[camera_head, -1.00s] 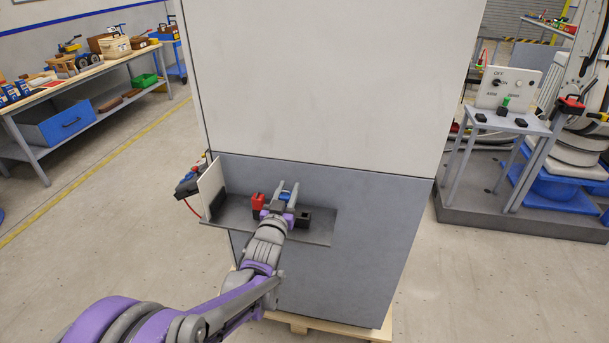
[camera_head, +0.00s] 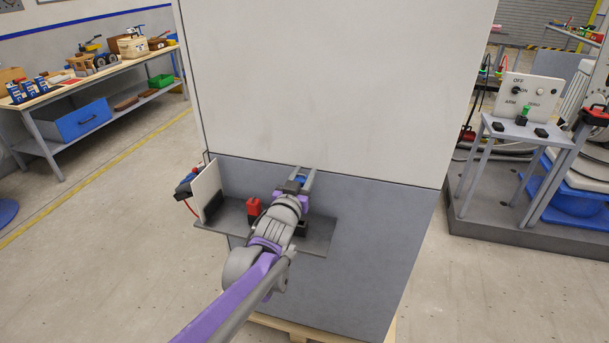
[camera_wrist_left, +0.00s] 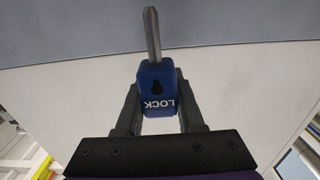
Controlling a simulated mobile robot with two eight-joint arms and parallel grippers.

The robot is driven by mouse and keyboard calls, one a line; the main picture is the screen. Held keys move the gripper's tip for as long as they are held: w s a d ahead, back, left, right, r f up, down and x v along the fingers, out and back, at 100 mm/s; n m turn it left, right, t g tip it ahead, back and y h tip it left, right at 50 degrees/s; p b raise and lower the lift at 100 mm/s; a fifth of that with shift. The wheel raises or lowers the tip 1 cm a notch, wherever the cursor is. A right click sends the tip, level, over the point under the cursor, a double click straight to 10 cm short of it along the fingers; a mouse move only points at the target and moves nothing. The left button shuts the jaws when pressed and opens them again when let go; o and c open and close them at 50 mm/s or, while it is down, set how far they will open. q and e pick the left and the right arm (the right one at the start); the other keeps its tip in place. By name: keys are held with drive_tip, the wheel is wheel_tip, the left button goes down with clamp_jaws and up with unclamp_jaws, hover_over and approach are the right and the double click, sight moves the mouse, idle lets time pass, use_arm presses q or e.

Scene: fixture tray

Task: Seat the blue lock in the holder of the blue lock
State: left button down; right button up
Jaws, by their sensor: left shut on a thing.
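The blue lock (camera_head: 300,180) is between the fingers of my left gripper (camera_head: 303,175), in front of the cabinet and above the back of the grey shelf. In the left wrist view the blue lock (camera_wrist_left: 156,90) shows its keyhole and the word LOCK. Its metal shackle points up in that picture, away from my gripper. My left gripper (camera_wrist_left: 157,110) is shut on its body. A dark block (camera_head: 301,229), perhaps the blue lock's holder, is on the shelf, right of my wrist and partly hidden by it. It is apart from the lock. My right gripper is not in view.
A red lock (camera_head: 253,206) stands in a dark holder on the grey shelf (camera_head: 318,240), close left of my wrist. A white panel with a black block (camera_head: 212,205) bounds the shelf's left end. The large cabinet (camera_head: 320,80) rises behind.

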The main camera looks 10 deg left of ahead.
use_arm(q)
drive_tip(key=shift+s+f+b, duration=0.1)
drive_tip(key=shift+f+b, duration=0.25)
drive_tip(key=shift+f, duration=0.3)
wheel_tip(320, 180, down, 4)
drive_tip(key=shift+f+b, duration=0.25)
drive_tip(key=shift+b, duration=0.95)
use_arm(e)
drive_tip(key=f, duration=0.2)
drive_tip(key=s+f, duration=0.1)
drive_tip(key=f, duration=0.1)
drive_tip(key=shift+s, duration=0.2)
use_arm(q)
drive_tip(key=shift+f+b, duration=1.7)
drive_tip(key=shift+f, duration=0.8)
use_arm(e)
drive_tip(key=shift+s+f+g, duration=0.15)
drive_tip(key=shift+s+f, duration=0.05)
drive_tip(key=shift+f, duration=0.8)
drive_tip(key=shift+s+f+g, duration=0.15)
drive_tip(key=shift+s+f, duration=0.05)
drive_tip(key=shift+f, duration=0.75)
use_arm(q)
drive_tip(key=shift+c, duration=2.2)
unclamp_jaws()
drive_tip(key=s, duration=1)
drive_tip(key=shift+s+a, duration=0.2)
drive_tip(key=shift+s, duration=0.2)
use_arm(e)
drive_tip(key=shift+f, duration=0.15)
